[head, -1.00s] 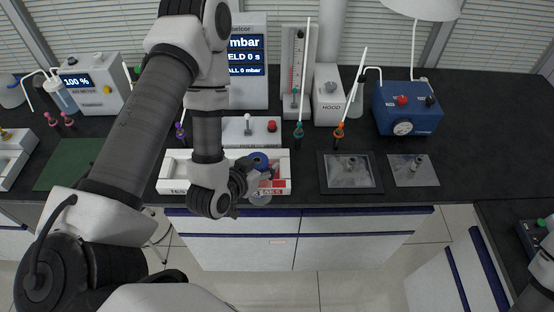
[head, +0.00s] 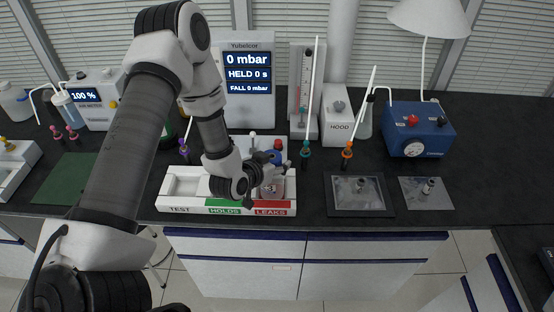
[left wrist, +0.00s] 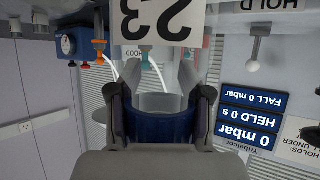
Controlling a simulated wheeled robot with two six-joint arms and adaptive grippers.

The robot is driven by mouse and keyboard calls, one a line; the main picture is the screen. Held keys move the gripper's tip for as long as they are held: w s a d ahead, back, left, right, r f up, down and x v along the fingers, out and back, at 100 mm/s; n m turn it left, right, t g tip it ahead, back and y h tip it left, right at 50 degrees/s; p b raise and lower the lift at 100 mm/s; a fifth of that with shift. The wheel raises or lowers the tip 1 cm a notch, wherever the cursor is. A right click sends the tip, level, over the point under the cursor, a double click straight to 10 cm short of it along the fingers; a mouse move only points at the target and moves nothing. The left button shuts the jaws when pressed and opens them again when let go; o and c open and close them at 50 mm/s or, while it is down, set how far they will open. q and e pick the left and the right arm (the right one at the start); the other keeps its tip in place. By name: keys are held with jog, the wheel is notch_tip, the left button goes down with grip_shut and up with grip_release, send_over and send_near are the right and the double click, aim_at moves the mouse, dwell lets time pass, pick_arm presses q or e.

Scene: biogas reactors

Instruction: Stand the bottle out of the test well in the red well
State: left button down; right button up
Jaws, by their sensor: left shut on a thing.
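The rack (head: 180,200) at the front of the bench has a TEST section at left, a green HOLDS label (head: 225,208) in the middle and a red LEAKS label (head: 271,207) at right. My left gripper (head: 266,172) is shut on a clear bottle (head: 274,187) with a blue cap, at the red well. The left wrist view shows the blue part (left wrist: 160,124) between the fingers and a label reading 23 (left wrist: 160,20). The bottle looks upright; I cannot tell whether its base touches the well floor. The TEST well looks empty. My right gripper is out of view.
Behind the rack stand a pressure display (head: 249,75) reading 0 mbar and a hood box (head: 337,117). Teal (head: 306,150) and orange (head: 347,152) fittings stand right of the rack. Metal plates (head: 360,193) and a blue pump (head: 417,132) lie farther right.

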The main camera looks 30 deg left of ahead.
pick_arm(q)
jog(key=shift+a+f, duration=0.1)
jog(key=shift+f, duration=0.05)
jog(key=c, duration=0.5)
grip_release()
